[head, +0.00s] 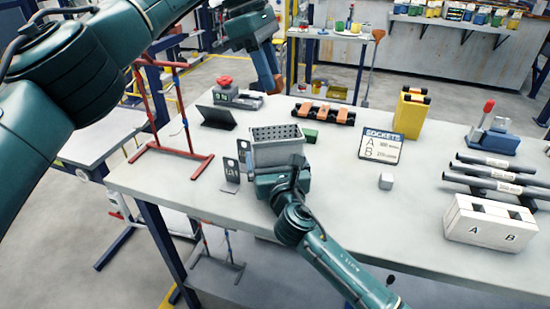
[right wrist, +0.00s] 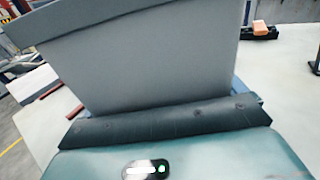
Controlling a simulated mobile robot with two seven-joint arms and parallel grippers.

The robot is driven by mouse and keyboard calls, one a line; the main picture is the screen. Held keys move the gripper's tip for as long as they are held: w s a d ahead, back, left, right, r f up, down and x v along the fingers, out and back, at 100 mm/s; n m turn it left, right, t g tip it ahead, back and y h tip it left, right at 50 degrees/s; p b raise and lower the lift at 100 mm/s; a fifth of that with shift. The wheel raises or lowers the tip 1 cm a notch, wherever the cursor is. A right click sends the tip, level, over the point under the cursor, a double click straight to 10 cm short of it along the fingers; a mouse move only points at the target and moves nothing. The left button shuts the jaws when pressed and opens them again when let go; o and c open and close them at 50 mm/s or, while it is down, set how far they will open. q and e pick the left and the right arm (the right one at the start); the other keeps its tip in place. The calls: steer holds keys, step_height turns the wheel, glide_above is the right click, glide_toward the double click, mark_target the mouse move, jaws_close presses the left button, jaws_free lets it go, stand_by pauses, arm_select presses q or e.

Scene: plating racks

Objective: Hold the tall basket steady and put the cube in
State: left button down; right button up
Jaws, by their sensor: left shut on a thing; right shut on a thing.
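The tall basket (head: 277,154) is a light grey box with a perforated inner wall, upright on the table. My right gripper (head: 280,178) is shut on its near side. In the right wrist view the basket's grey wall (right wrist: 140,65) rises against the gripper's dark pad (right wrist: 165,122). My left gripper (head: 270,74) is above and behind the basket, apart from it, pointing down. It is shut on a small orange-brown thing (head: 278,88); I cannot tell whether this is the cube. A small white cube (head: 386,181) sits on the table to the right of the basket.
A green block (head: 310,136) lies just right of the basket. A red stand (head: 180,152) and grey brackets (head: 230,175) are to its left. The SOCKETS sign (head: 381,146), yellow case (head: 411,112) and white A/B box (head: 490,222) stand right.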

arm_select(q)
steer(key=shift+f, duration=0.1)
stand_by(0.3)
steer(key=shift+s+a+f, duration=0.1)
steer(key=shift+s+f, duration=0.05)
steer(key=shift+f, duration=3.15)
steer(key=shift+s+a+f, duration=0.1)
steer(key=shift+f, duration=3.15)
arm_select(e)
steer(key=shift+s+a+r, duration=0.3)
steer(key=shift+a, duration=0.05)
arm_select(q)
steer(key=shift+d, duration=0.1)
steer(key=c, duration=1.1)
jaws_free()
steer(key=shift+s+d, duration=0.15)
arm_select(e)
steer(key=shift+s, duration=0.1)
steer(key=shift+w+d+f, duration=0.3)
steer(key=shift+f, duration=0.05)
arm_select(q)
steer(key=shift+o, duration=0.2)
step_height(320, 180, up, 14)
glide_above(269, 134)
steer(key=s+a, duration=0.1)
steer(key=a, duration=0.3)
steer(key=shift+s+r, duration=0.2)
arm_select(e)
steer(key=shift+d+f, duration=0.1)
steer(key=shift+f, duration=0.05)
